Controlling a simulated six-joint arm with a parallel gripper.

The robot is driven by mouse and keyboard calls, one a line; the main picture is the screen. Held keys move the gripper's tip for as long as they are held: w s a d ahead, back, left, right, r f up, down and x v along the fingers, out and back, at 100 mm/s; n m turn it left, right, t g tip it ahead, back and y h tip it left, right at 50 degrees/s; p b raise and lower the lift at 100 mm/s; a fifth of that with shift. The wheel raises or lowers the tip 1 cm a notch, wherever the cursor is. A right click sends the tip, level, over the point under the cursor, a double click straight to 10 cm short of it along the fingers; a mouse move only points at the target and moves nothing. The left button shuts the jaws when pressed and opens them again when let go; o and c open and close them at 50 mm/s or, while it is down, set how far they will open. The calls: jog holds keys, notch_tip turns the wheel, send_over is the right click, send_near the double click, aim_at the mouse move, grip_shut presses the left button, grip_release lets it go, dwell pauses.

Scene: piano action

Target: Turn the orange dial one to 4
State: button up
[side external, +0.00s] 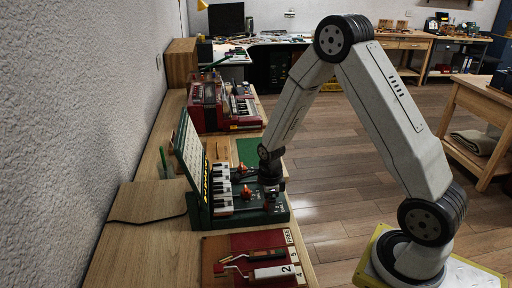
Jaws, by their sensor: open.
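A green box (257,218) with white and black keys stands on the wooden bench, with an upright panel (188,150) at its left side. A small orange dial (246,192) shows on the box's top, to the right of the keys. More orange shows near my gripper, too small to make out. My gripper (270,199) points down over the right part of the box, just right of this dial. Its jaws are open, and it hides part of the box's top. Dial markings and the pointer's setting are too small to read.
A red board (225,245) with a crank-like piece and number labels lies in front of the box. A red keyed instrument (208,105) stands behind it, with a green mat (250,151) between. The wall runs close along the left.

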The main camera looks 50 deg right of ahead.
grip_shut()
dwell(0.3)
